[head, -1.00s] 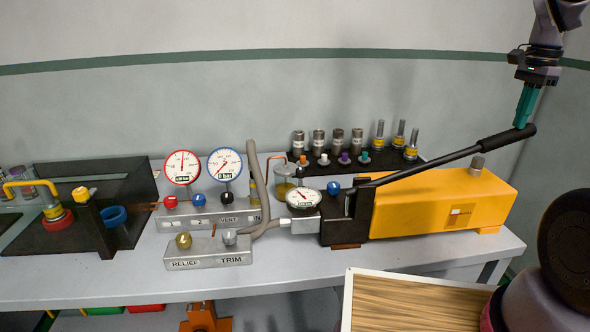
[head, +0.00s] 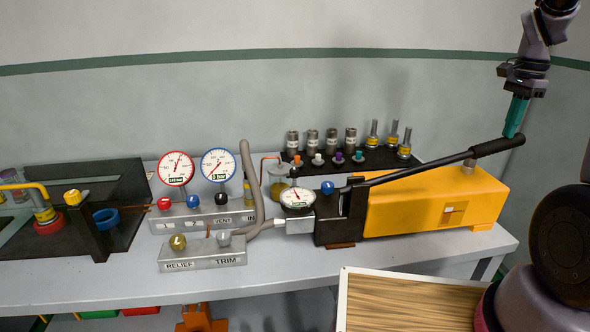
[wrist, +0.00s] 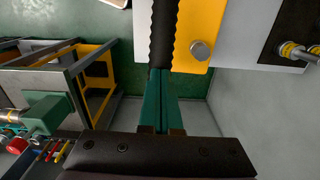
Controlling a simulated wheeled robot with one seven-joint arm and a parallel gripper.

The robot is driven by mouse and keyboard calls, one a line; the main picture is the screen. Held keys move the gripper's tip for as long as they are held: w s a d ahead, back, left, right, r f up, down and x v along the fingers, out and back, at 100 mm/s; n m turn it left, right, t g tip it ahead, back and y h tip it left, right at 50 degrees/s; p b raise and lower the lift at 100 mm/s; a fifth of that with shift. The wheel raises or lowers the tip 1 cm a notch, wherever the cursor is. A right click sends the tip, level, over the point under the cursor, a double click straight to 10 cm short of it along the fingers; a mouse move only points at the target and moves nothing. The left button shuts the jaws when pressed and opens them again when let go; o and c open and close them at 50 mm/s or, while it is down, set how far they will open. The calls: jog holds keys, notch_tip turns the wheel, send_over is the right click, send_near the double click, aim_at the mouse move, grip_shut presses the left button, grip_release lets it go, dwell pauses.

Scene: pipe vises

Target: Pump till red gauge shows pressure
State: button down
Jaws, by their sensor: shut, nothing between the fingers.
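The red-rimmed gauge (head: 176,168) stands at the left on the manifold block. Its needle points up and slightly right, off its lower-left end; its small readout is too blurred to read surely. The yellow hand pump (head: 425,205) has a long black lever rising to the right, ending in a black grip (head: 497,146). My gripper (head: 513,136) is shut and empty, its teal fingertips at the top of the grip near its end. In the wrist view, the closed fingers (wrist: 160,75) meet the ribbed black grip (wrist: 163,35).
A blue-rimmed gauge (head: 217,165) reads about 0 bar. A white-faced gauge (head: 297,198) sits by the pump head. The manifold has red, blue and black knobs; a RELIEF/TRIM block (head: 205,255) is in front. A rack (head: 375,158) of fittings stands behind. A wood-topped panel (head: 410,302) is at the front.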

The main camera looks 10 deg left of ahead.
jog(key=shift+f, duration=0.2)
jog(key=shift+s+a+r, duration=0.1)
jog(key=shift+a+r, duration=0.1)
jog(key=shift+r, duration=0.6)
jog(key=shift+s+a+r, duration=0.1)
jog(key=shift+a+r, duration=0.15)
jog(key=shift+r, duration=0.5)
jog(key=shift+a+r, duration=0.2)
jog(key=shift+r, duration=0.85)
jog(key=s+a+r+n+t+y, duration=0.1)
jog(key=s+a+r+n+t, duration=0.35)
jog(key=s+a+r, duration=0.5)
jog(key=s+a+r+n+t+y, duration=0.1)
jog(key=s+a+n, duration=0.3)
jog(key=s, duration=0.6)
jog(key=shift+r+n+t, duration=0.15)
jog(key=shift+n+t, duration=0.7)
jog(key=shift+n, duration=0.1)
